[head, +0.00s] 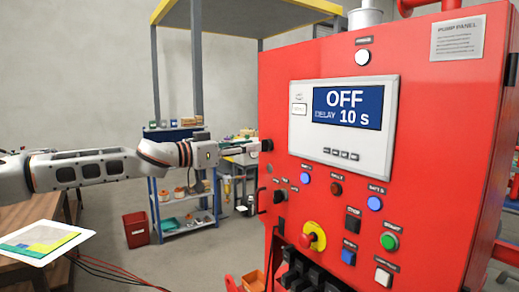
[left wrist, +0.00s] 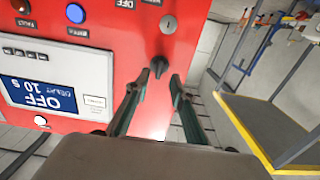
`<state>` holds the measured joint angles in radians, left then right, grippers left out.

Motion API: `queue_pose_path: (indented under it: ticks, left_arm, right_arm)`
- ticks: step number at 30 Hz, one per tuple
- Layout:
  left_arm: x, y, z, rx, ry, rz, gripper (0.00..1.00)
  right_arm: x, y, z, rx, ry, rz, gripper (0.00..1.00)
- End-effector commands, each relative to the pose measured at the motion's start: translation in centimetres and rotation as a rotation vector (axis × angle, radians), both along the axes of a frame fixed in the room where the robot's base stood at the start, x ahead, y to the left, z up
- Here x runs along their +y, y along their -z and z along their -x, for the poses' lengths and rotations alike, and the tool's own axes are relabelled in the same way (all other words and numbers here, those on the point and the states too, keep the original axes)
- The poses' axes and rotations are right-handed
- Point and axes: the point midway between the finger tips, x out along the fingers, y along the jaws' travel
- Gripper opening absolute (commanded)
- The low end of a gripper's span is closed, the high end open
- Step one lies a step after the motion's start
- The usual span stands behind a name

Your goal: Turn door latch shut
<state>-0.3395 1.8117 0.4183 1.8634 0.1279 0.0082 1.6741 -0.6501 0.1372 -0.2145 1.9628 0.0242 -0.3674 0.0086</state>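The door latch is a small black turn knob (left wrist: 158,66) on the red panel door (left wrist: 125,35). In the head view the latch (head: 267,145) shows at the door's left edge, by my left gripper's tips. My left gripper (left wrist: 156,86) is open, one finger to each side of the latch's line, with the latch just beyond the fingertips. No contact with it can be made out. In the head view my left gripper (head: 245,148) reaches in from the left and its fingers are small. Whether the latch stands turned or not I cannot tell. My right gripper is out of view.
A round keyed lock (left wrist: 168,24) sits close to the latch. The door carries a display (head: 347,108) reading OFF, DELAY 10 s, several buttons and a red emergency stop (head: 308,241). A blue shelf (head: 180,190) stands behind; a tablet (head: 42,242) lies at left.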

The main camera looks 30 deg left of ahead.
Motion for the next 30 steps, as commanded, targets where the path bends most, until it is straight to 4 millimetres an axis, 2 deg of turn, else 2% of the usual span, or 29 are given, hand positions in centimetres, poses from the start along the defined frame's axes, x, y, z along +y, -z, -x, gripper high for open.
queue_pose_path:
  ticks: [15,27,29,30]
  left_arm:
    - [-1.5,0.2,-3.3,0.001,0.002,0.001,0.24]
    - [-1.7,0.0,-3.6,0.0,0.002,0.002,0.24]
    - [-1.7,0.1,-3.6,0.0,0.002,0.002,0.11]
    - [-1.7,0.1,-3.6,0.0,0.002,0.002,0.0]
  right_arm:
    - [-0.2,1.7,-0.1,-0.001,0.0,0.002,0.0]
    - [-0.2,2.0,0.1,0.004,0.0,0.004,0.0]
    - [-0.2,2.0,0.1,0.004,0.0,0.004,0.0]
    - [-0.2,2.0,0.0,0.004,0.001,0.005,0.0]
